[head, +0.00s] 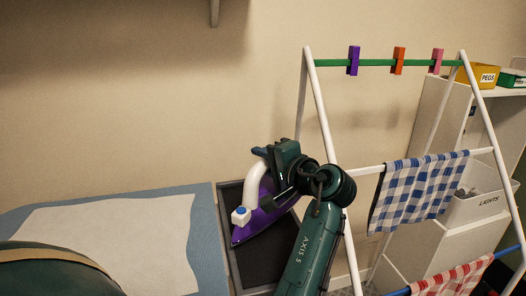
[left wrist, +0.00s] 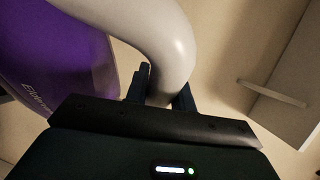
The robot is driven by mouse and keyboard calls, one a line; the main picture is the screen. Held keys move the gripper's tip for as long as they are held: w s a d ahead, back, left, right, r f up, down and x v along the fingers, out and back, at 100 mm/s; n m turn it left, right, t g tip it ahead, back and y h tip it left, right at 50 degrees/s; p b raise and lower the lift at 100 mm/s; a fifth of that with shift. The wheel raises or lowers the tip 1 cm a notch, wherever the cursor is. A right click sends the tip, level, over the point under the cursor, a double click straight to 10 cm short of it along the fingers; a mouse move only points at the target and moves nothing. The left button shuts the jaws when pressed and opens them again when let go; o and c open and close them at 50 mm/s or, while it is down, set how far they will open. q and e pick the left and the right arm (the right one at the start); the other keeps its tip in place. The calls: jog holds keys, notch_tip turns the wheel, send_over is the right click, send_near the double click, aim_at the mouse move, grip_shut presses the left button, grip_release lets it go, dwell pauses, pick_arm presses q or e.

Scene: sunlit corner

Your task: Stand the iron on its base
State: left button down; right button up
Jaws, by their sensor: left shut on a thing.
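The iron (head: 265,217) has a purple body and a white handle with a blue button. It is tilted over the dark, grey-rimmed base tray (head: 234,270) beside the ironing board. I cannot tell whether it touches the tray. My left gripper (head: 268,155) is shut on the handle's upper end. In the left wrist view, the white handle (left wrist: 172,45) passes between the fingers (left wrist: 162,90), with the purple body (left wrist: 65,65) at left. My arm hides part of the iron and tray. My right gripper is not in view.
The ironing board (head: 207,240) with a pale cloth (head: 150,235) lies left. A white drying rack (head: 320,100) stands close right of my arm, with several pegs, a blue checked cloth (head: 415,188) and a red one (head: 450,277). White shelving (head: 440,120) stands behind it.

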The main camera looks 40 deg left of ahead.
pick_arm(q)
jog(key=shift+f, duration=0.6)
jog(key=c, duration=1.6)
grip_release()
jog(key=shift+f, duration=0.35)
jog(key=shift+c, duration=0.2)
jog(key=o, duration=0.5)
jog(key=shift+c, duration=0.2)
jog(key=shift+r, duration=0.1)
jog(key=shift+r, duration=0.1)
jog(key=shift+d, duration=0.1)
